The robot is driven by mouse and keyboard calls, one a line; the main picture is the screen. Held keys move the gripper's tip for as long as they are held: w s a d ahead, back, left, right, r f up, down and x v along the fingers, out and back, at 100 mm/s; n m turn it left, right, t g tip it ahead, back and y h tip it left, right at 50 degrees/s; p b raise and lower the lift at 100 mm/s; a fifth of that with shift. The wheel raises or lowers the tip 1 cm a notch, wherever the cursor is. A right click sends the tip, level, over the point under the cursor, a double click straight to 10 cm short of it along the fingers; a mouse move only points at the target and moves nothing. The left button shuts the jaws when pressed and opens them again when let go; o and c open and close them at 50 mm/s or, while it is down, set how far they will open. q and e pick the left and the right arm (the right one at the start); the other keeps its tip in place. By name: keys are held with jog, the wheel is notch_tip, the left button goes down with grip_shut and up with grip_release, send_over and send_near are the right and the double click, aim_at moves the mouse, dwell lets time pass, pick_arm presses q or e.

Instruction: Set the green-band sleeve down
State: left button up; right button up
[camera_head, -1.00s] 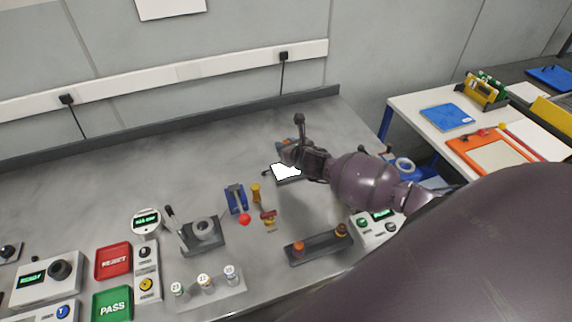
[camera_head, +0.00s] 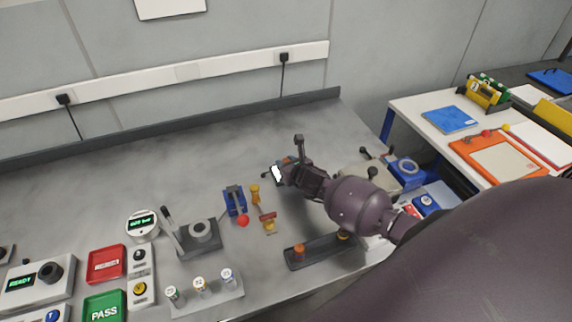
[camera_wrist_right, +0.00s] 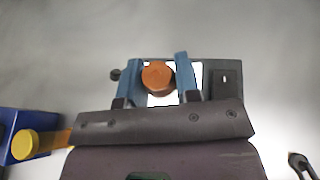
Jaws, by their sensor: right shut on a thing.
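My right gripper (camera_head: 284,172) is shut on an orange-topped piece (camera_wrist_right: 157,76). In the right wrist view the piece sits between the two blue fingers (camera_wrist_right: 155,82). The piece is over a dark plate (camera_wrist_right: 228,78) with a bright white window; whether it touches the plate cannot be told. Three small white sleeves stand upright in a grey rack (camera_head: 208,298) at the front. The leftmost sleeve (camera_head: 173,294) seems to carry a green band. My right gripper is well behind and right of this rack. My left gripper is not in view.
A blue fixture (camera_head: 234,199) with a red ball knob, yellow-topped pieces and a dark rail (camera_head: 317,252) stand near the gripper. A grey lever press (camera_head: 197,236) is left of them. The back left of the bench is clear.

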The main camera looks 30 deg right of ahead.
jog(key=o, duration=1)
jog(key=shift+f, duration=0.1)
jog(key=shift+c, duration=0.2)
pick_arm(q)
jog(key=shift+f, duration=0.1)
pick_arm(e)
jog(key=shift+r, duration=0.2)
pick_arm(q)
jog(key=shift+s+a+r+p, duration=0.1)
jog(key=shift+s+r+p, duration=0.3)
jog(key=shift+p, duration=0.45)
pick_arm(e)
jog(key=v, duration=1.2)
jog(key=shift+f, duration=0.1)
jog(key=shift+s, duration=0.15)
